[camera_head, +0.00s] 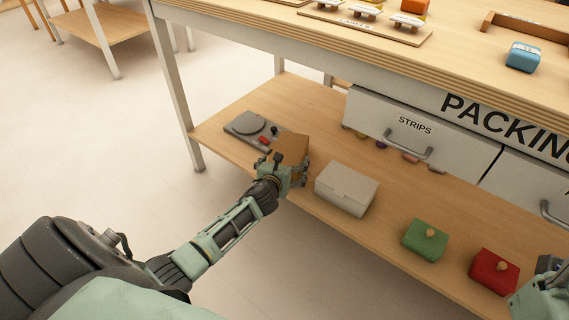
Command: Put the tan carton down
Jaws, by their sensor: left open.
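The tan carton (291,146) is on the lower wooden shelf, between a grey device and a white box. My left gripper (289,169) is open at the carton's near side and hides its lower front. I cannot tell whether its fingers touch the carton. Part of my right gripper (545,287) shows at the lower right edge; its fingers are not clear.
The grey device (250,129) with a round plate is left of the carton; the white box (346,188) is close on its right. A green box (425,240) and red box (494,271) are farther right. The STRIPS drawer (390,128) and tabletop (280,22) are above.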

